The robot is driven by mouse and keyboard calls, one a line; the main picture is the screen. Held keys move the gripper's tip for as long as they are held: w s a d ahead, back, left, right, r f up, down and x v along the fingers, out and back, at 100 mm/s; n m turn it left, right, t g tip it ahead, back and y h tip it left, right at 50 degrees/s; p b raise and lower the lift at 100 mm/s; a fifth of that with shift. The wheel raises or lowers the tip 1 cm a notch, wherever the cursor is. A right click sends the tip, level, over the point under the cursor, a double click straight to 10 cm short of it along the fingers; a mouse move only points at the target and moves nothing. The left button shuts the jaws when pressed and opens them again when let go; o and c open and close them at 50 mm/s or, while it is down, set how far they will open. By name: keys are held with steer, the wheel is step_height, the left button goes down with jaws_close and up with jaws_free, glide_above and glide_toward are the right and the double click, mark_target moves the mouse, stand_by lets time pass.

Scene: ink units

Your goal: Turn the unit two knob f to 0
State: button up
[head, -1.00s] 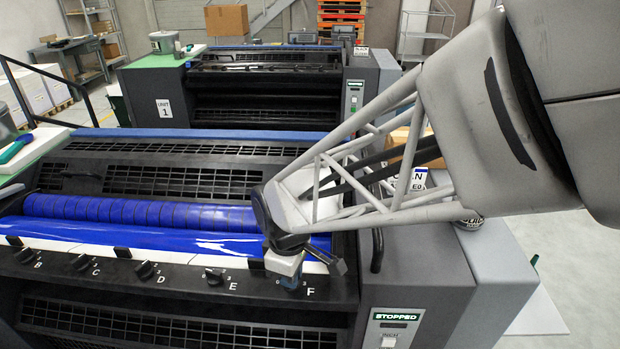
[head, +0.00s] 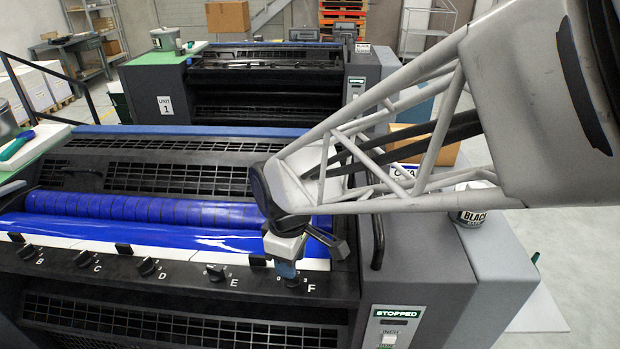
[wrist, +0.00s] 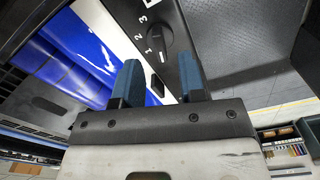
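Knob F (head: 292,282) is a dark knob on the black front rail, beside the letter F at the right end of the row. My gripper (head: 286,272) is just above it and partly hides it in the head view. In the wrist view the dark round knob (wrist: 158,42) lies ahead, roughly in line with the gap between the blue fingertips. The digits 3, 2 and 1 show to its left; no 0 is readable, and its exact setting is unclear. My gripper (wrist: 161,78) is open, its fingers apart with nothing between them.
Knob E (head: 215,273) and other lettered knobs run left along the rail. A blue inked roller (head: 140,208) lies behind them. A curved black handle (head: 377,243) stands right of my gripper. A panel reading STOPPED (head: 396,314) is on the grey housing at the lower right.

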steer(key=shift+r, duration=2.15)
steer(key=s+d+r+m+t, duration=0.1)
steer(key=s+d+m, duration=0.2)
steer(key=d+m, duration=0.2)
steer(key=s+d+r+m, duration=0.2)
steer(key=d+m, duration=0.3)
steer(key=d, duration=0.7)
steer(key=s+d+r+m+t, duration=0.1)
steer(key=s+d+m, duration=0.3)
steer(key=d, duration=0.4)
steer(key=shift+s+d+r+m+t, duration=0.25)
steer(key=shift+d+r+m+t, duration=0.05)
steer(key=shift+r+m, duration=0.25)
stand_by(1.0)
